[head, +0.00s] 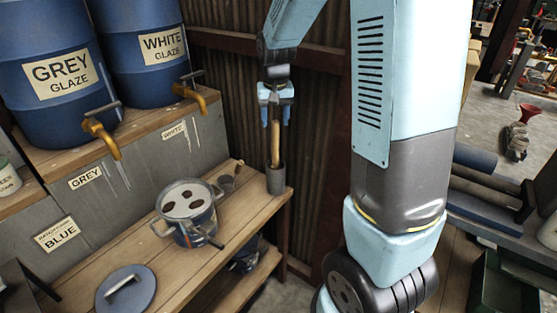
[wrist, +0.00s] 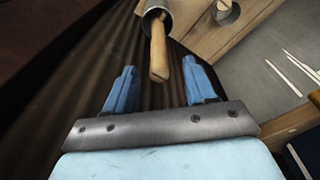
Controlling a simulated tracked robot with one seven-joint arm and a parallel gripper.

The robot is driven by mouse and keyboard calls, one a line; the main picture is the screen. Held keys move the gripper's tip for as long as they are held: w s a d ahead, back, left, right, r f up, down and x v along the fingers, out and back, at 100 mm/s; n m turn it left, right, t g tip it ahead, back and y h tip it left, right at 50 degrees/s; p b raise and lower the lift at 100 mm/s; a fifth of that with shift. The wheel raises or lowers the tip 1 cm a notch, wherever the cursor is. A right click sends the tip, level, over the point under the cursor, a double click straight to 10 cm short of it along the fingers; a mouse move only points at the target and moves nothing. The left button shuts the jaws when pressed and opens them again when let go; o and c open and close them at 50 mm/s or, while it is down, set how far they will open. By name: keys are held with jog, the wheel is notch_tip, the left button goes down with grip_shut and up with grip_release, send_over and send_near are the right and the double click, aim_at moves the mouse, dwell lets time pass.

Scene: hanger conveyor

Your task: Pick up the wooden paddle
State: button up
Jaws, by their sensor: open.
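The wooden paddle (head: 275,146) stands upright in a dark cylindrical holder (head: 276,182) at the far right end of the wooden bench. Its lower part is hidden inside the holder. My gripper (head: 276,118) is right above it, pointing down, with the top of the handle between or just below the fingers. In the wrist view, the paddle's rounded handle end (wrist: 159,62) shows between the two blue fingers of my gripper (wrist: 164,85), which are spread apart with gaps on both sides. The holder's rim (wrist: 157,10) is at the top edge.
A round blue lid (head: 126,290) lies in front. Blue glaze barrels (head: 50,85) with taps stand at left. A corrugated wall (head: 235,85) is behind my gripper.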

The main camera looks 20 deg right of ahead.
aim_at(275, 129)
jog(key=shift+w+d+f, duration=0.1)
jog(key=shift+w+f, duration=0.1)
jog(key=shift+f, duration=0.65)
jog(key=shift+w+f, duration=0.2)
jog(key=shift+f, duration=0.6)
jog(key=shift+w+d+f, duration=0.1)
jog(key=shift+w+f, duration=0.1)
jog(key=shift+f, duration=0.65)
jog(key=shift+c, duration=0.4)
grip_shut()
